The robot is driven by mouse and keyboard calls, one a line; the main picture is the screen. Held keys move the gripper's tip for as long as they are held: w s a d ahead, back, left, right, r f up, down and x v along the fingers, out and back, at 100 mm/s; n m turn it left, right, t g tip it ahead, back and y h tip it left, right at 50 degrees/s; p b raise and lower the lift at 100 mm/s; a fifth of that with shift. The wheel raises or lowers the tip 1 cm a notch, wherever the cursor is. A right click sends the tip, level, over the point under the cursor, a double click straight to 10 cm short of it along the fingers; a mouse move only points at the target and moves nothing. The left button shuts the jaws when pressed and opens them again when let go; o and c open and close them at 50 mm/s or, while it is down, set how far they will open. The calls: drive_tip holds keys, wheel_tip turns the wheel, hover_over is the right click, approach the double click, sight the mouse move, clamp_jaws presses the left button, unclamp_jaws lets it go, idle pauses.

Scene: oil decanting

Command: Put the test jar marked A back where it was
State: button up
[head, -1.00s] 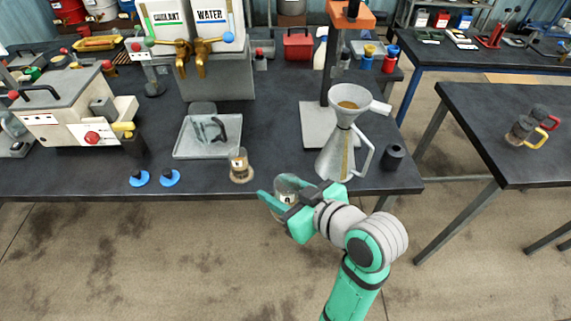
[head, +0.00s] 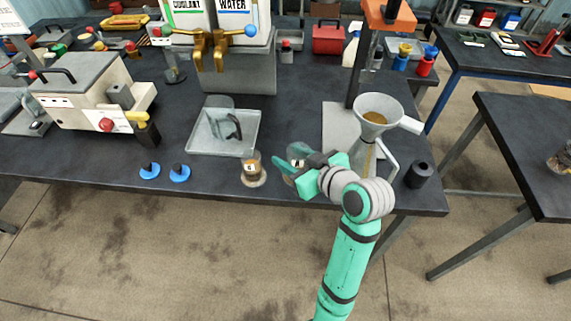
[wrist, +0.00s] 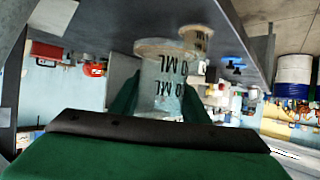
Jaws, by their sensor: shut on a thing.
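My gripper (head: 292,168) is shut on a clear test jar (head: 299,151) with a pale label, whose letter I cannot read. The jar is roughly upright at the table's front edge; whether its base touches the table is hidden. In the wrist view the held jar (wrist: 163,88) shows dark ML markings between the green fingers. A second jar (head: 251,172) with brown contents and a label stands on a round base just left of my gripper. It also shows behind the held jar in the wrist view (wrist: 196,38).
A metal funnel jug (head: 376,119) stands close to the right of my gripper, with a dark cylinder (head: 419,175) beyond. A clear tray (head: 245,147) lies behind the second jar. Two blue-based pieces (head: 150,171) sit left.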

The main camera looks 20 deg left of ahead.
drive_tip(key=w+a+f, duration=0.2)
drive_tip(key=f, duration=0.1)
drive_tip(key=w+f, duration=0.1)
drive_tip(key=f, duration=0.1)
drive_tip(key=shift+w+a+f, duration=0.1)
drive_tip(key=shift+w+a, duration=0.1)
drive_tip(key=shift+a, duration=0.2)
drive_tip(key=shift+w+f, duration=0.2)
drive_tip(key=shift+f, duration=1.55)
drive_tip(key=shift+f, duration=0.15)
drive_tip(key=o, duration=1.2)
drive_tip(key=shift+c, duration=0.2)
drive_tip(key=shift+r, duration=0.2)
drive_tip(key=v, duration=1.2)
